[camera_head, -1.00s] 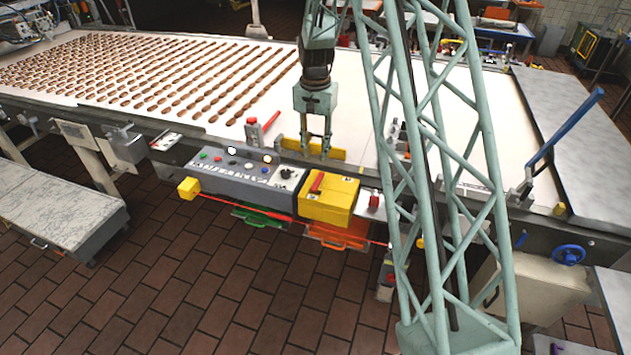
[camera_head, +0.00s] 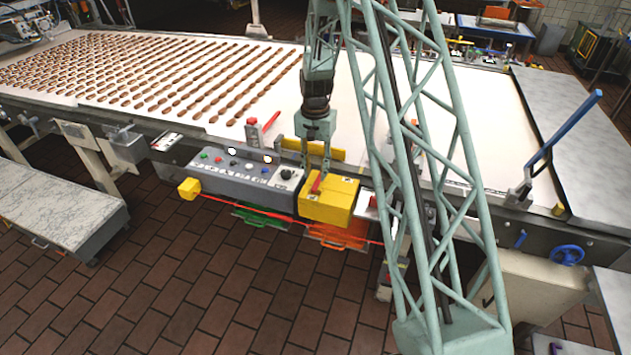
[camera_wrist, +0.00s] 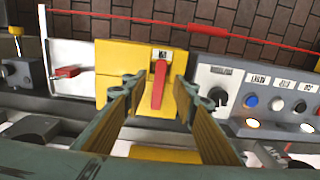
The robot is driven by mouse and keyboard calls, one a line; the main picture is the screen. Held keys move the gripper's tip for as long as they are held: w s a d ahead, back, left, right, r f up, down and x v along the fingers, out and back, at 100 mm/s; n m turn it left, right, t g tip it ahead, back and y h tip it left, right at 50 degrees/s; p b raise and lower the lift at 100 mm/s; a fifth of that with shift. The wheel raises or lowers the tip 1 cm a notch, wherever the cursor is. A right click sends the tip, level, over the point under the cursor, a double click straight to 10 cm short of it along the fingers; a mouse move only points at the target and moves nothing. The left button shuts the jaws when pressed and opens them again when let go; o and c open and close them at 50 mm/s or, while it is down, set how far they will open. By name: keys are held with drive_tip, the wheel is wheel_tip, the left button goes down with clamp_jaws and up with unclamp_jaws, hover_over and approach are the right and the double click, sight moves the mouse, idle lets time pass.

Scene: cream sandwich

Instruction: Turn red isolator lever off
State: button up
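The red isolator lever (camera_wrist: 159,84) sits on the front of a yellow box (camera_wrist: 115,64). In the wrist view the lever lies between my gripper's two fingers, with a gap on each side. In the head view the yellow box (camera_head: 331,205) is on the front edge of the conveyor, and the red lever (camera_head: 316,184) shows at its upper left. My gripper (camera_head: 316,182) is open and points down at the lever. Its fingers also show in the wrist view (camera_wrist: 158,90). I cannot tell whether either finger touches the lever.
A grey control panel (camera_head: 222,177) with buttons adjoins the yellow box. A red-handled lever (camera_head: 271,121) stands up behind it. A smaller red switch (camera_wrist: 67,72) is on a white plate beside the box. A red cord (camera_wrist: 262,40) runs along the front. A yellow block (camera_head: 333,153) lies behind.

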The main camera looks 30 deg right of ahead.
sight(316, 185)
drive_tip(key=shift+f, duration=2.5)
clamp_jaws()
